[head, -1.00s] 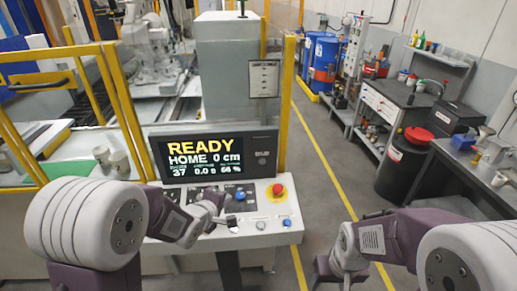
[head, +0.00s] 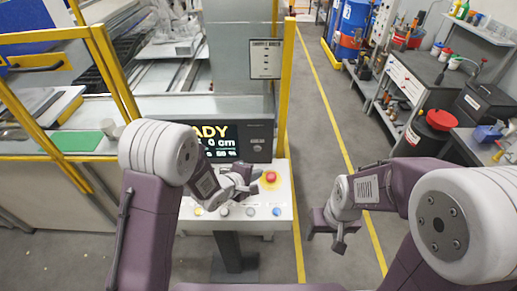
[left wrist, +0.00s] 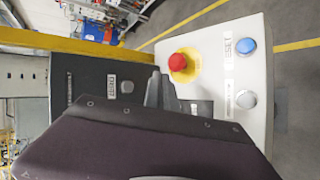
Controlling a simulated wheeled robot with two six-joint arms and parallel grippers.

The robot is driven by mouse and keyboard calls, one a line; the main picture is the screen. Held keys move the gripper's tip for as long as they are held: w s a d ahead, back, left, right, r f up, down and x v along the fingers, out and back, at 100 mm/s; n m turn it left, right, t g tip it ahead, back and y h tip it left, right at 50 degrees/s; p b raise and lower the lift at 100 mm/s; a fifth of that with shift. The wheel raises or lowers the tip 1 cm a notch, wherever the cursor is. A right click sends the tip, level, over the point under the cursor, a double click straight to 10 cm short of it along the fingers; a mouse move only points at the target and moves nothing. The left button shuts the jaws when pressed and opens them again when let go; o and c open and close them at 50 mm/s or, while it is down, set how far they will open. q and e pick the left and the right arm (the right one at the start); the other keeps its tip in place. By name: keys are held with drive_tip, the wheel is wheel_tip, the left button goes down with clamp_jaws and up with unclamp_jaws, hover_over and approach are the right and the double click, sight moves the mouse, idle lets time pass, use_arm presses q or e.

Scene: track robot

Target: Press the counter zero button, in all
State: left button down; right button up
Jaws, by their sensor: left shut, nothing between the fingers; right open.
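The white control panel (head: 236,222) stands under a dark screen (head: 222,143), which my left arm partly hides. Its front row has a yellow button (head: 198,210), a dark one (head: 223,211), a whitish one (head: 250,211) and a blue one (head: 277,211). A red mushroom button (head: 270,177) sits on a yellow base behind them. My left gripper (head: 250,180) is shut and empty over the panel, just left of the red button. My right gripper (head: 338,236) is open, right of the panel.
In the left wrist view the red button (left wrist: 177,61) is close beside my fingers, with the blue button (left wrist: 246,46) and whitish button (left wrist: 246,98) beyond. A yellow post (head: 284,90) rises behind the panel. Open floor (head: 325,130) lies to the right.

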sight(257, 149)
use_arm(q)
drive_tip(key=w+p, duration=0.2)
drive_tip(key=w, duration=0.5)
drive_tip(key=shift+w+a+r, duration=0.15)
drive_tip(key=shift+a, duration=0.15)
drive_tip(key=shift+w+d, duration=0.1)
drive_tip(key=shift+w, duration=0.05)
idle(0.5)
idle(1.0)
drive_tip(key=shift+w+p, duration=0.35)
drive_tip(key=shift+p, duration=0.05)
